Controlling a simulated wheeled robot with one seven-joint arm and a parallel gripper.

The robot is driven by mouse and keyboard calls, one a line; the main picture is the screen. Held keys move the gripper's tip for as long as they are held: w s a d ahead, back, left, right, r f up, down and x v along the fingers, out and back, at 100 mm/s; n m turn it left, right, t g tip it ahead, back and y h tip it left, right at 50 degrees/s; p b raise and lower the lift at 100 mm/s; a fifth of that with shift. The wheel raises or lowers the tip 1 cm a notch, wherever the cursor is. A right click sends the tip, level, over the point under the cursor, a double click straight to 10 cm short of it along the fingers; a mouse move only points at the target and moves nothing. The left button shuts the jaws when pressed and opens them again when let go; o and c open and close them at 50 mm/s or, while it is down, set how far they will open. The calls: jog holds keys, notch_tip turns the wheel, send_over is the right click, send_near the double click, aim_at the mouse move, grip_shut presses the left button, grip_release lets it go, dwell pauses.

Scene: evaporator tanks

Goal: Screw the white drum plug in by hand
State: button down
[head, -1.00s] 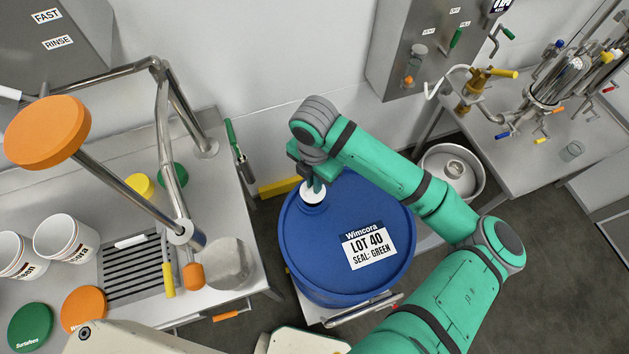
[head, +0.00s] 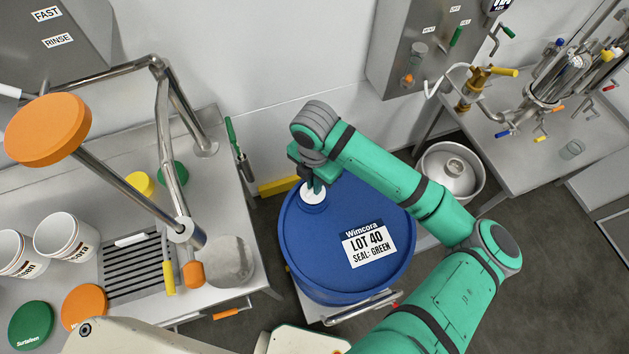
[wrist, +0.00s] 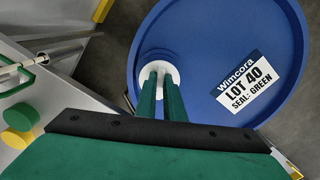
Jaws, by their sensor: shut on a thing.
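The blue drum (head: 345,215) stands upright on a low trolley, with a label reading "Wimcora LOT 40 SEAL: GREEN" on its top. The white drum plug (head: 313,193) sits at the drum opening near the left rim of the top. My gripper (head: 315,184) points down from above and is shut on the plug. In the wrist view the green fingers (wrist: 162,85) reach down onto the round white plug (wrist: 158,58). The fingers hide part of the plug, and I cannot tell how deep its thread sits.
A steel bench with white buckets (head: 66,237), an orange lid (head: 84,306) and a green lid (head: 31,326) stands to the left. An orange-topped lever (head: 48,131) rises over it. A steel pot (head: 452,172) stands right of the drum.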

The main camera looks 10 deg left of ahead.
jog(key=shift+f, duration=0.85)
jog(key=c, duration=1.8)
grip_release()
jog(key=shift+r, duration=2.95)
jog(key=shift+s, duration=0.1)
